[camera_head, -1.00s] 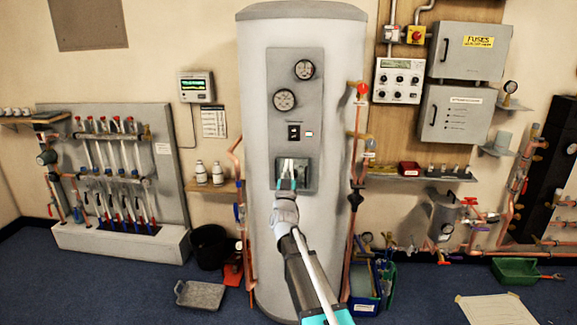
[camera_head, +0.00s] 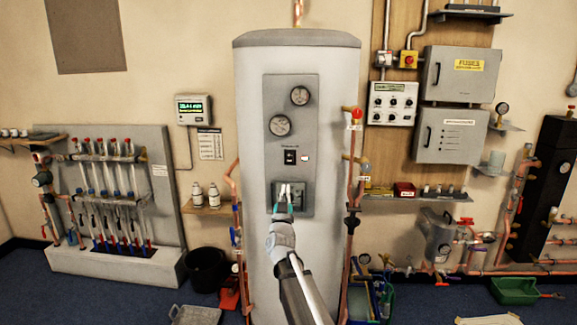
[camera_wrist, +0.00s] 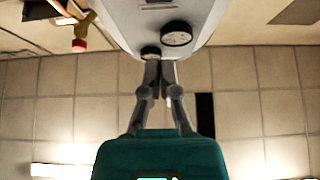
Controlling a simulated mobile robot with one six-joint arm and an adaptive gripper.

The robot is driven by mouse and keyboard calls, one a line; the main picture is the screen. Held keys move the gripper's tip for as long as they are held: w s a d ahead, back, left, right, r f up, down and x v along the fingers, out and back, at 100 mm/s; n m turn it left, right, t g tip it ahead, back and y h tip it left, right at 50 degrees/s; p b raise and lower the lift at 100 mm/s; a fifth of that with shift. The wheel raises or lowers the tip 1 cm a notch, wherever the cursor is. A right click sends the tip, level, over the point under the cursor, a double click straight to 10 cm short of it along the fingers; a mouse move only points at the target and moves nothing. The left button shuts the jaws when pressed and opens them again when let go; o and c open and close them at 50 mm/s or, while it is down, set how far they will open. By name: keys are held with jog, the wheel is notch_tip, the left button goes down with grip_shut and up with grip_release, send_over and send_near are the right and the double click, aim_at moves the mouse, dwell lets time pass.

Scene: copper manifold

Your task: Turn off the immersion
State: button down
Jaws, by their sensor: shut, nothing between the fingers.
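A tall grey-white cylinder (camera_head: 335,120) stands in the middle of the head view. Its grey front panel (camera_head: 276,95) carries two round dials. Below them is a small black switch (camera_head: 290,156) with a label above it and a small reddish-white indicator (camera_head: 305,157) to its right. Which way the switch is set is too small to tell. My gripper (camera_head: 284,187) is shut and empty, in front of the dark square plate (camera_head: 303,202) below the switch. I cannot tell whether it touches. In the wrist view my closed fingers (camera_wrist: 160,66) show near the dials (camera_wrist: 176,33); the switch is not visible there.
Copper pipes with a red-topped valve (camera_head: 356,113) run close along the cylinder's right side. A grey control box (camera_head: 395,103), a red and yellow switch (camera_head: 408,59) and a fuse box (camera_head: 461,73) are on the wall to the right. A pipe rack (camera_head: 105,170) stands left.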

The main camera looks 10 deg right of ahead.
aim_at(290, 157)
jog(key=shift+w+r, duration=0.1)
jog(key=p+x, duration=0.1)
jog(key=x, duration=0.3)
jog(key=f+p+x, duration=0.1)
jog(key=p+x, duration=0.1)
jog(key=x, duration=0.1)
jog(key=w+p+x, duration=0.1)
jog(key=p+x, duration=0.1)
jog(key=x, duration=0.2)
jog(key=shift+w+d+f, duration=0.15)
jog(key=shift+w+d, duration=0.05)
jog(key=shift+d, duration=0.1)
jog(key=shift+w+d+f, duration=0.1)
jog(key=shift+w+d, duration=0.15)
jog(key=shift+w, duration=0.4)
